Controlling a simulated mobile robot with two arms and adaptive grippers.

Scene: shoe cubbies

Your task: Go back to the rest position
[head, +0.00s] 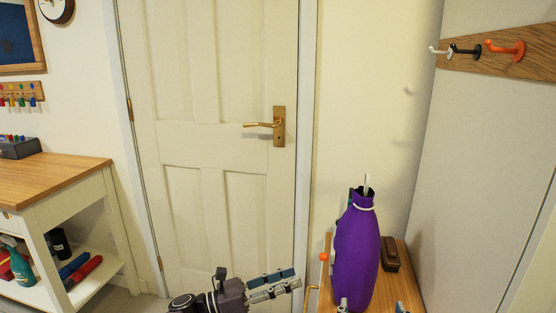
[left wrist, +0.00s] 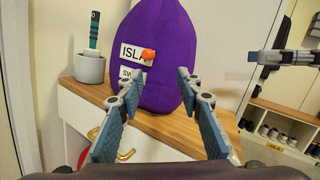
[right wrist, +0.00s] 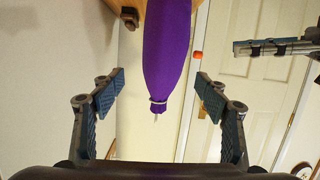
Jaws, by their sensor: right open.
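A purple bag (head: 357,255) tied with a pale cord stands on a wooden-topped bench (head: 408,285) at the lower right of the head view. In the left wrist view the bag (left wrist: 158,60) carries white name labels, partly readable as "ISLA". My left gripper (head: 285,283) is left of the bag in the head view. Its fingers (left wrist: 165,112) are spread and empty in the left wrist view, facing the bag. My right gripper shows only as fingertips at the bottom edge of the head view. In the right wrist view it (right wrist: 160,95) is open and empty, with the bag beyond its fingers.
A closed white door (head: 215,150) stands behind. A board with white, black and orange hooks (head: 505,50) is on the right. A brown brush (head: 390,253) lies on the bench. A grey cup (left wrist: 90,68) and an orange knob (left wrist: 148,55) show near the bag. A side table (head: 60,180) is left.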

